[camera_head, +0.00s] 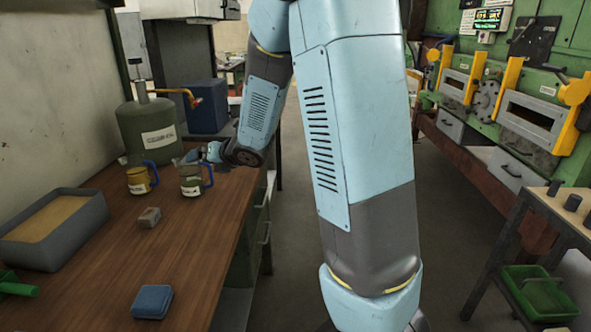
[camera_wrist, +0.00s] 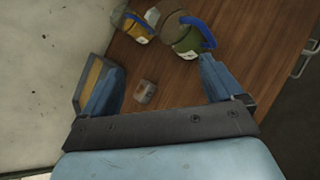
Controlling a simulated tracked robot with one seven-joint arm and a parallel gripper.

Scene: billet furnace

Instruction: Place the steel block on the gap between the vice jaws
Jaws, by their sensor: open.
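A small grey-brown block (camera_head: 149,217), which looks like the steel block, lies on the wooden bench top in front of the two mugs. It also shows in the wrist view (camera_wrist: 145,92), between my fingers in the picture and nearer the left one. My gripper (camera_wrist: 162,63) is open and empty, with its fingers wide apart above the bench. In the head view my gripper (camera_head: 203,154) is small and partly hidden, beyond the block and by the mugs. A green part (camera_head: 16,287) enters at the left edge; I cannot tell if it belongs to the vice. No vice jaws show.
A yellow mug (camera_head: 138,181) and a green mug (camera_head: 190,181) with blue handles stand behind the block. A green canister (camera_head: 150,130) is behind them. A grey tray (camera_head: 92,212) lies left, a blue box (camera_head: 152,301) in front. Bench between block and box is clear.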

